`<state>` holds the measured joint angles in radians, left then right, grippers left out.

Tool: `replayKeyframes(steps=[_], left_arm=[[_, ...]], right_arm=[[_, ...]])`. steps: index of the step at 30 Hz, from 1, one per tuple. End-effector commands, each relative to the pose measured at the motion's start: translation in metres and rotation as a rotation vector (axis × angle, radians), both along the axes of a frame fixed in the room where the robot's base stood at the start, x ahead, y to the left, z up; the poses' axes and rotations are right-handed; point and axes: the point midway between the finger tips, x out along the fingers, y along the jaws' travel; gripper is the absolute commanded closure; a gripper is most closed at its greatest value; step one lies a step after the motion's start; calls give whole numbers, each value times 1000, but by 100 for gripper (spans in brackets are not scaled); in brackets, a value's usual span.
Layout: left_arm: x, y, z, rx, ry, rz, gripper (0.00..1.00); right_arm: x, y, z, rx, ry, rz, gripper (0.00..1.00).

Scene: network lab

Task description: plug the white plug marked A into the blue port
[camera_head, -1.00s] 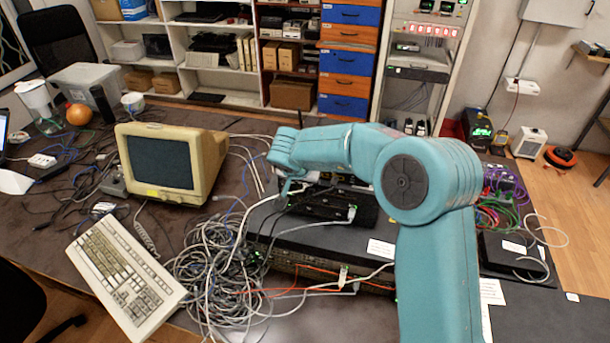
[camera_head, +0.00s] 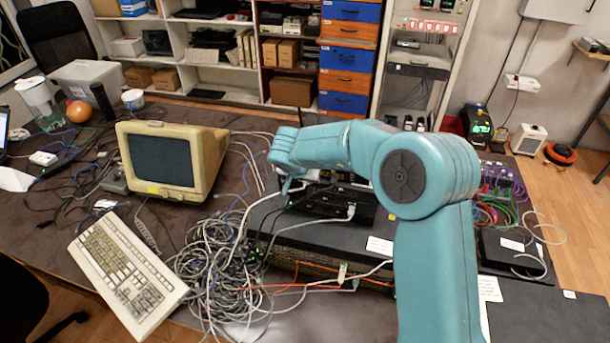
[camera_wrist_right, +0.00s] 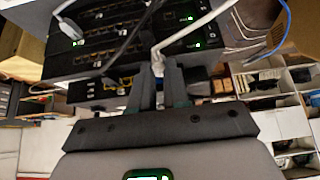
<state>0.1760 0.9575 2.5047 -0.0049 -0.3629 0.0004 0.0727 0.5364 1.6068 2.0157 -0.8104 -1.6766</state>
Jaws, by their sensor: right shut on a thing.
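My right arm reaches in from the right in the head view, and its gripper (camera_head: 288,186) is over the left part of the black network devices (camera_head: 330,206). In the right wrist view the gripper (camera_wrist_right: 159,84) is shut on a white plug (camera_wrist_right: 157,67), with its white cable (camera_wrist_right: 190,32) rising to the upper right. The plug is held close to the front of the stacked devices (camera_wrist_right: 105,42); I cannot tell whether it touches a port. No mark A is readable and I cannot make out the blue port. My left gripper is not in view.
A tangle of grey cables (camera_head: 220,275) lies left of the devices. A beige monitor (camera_head: 165,162) and a keyboard (camera_head: 125,275) stand further left. In the wrist view a black cable (camera_wrist_right: 128,45) crosses the device fronts, and another white plug (camera_wrist_right: 70,30) shows at upper left.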

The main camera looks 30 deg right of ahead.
Motion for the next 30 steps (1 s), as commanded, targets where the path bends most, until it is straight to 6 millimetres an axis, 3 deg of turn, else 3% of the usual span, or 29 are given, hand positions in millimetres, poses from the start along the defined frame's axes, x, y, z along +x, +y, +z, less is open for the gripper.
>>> replayKeyframes(steps=[30], left_arm=[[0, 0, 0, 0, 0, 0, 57]], right_arm=[[6, -7, 0, 0, 0, 0, 100]])
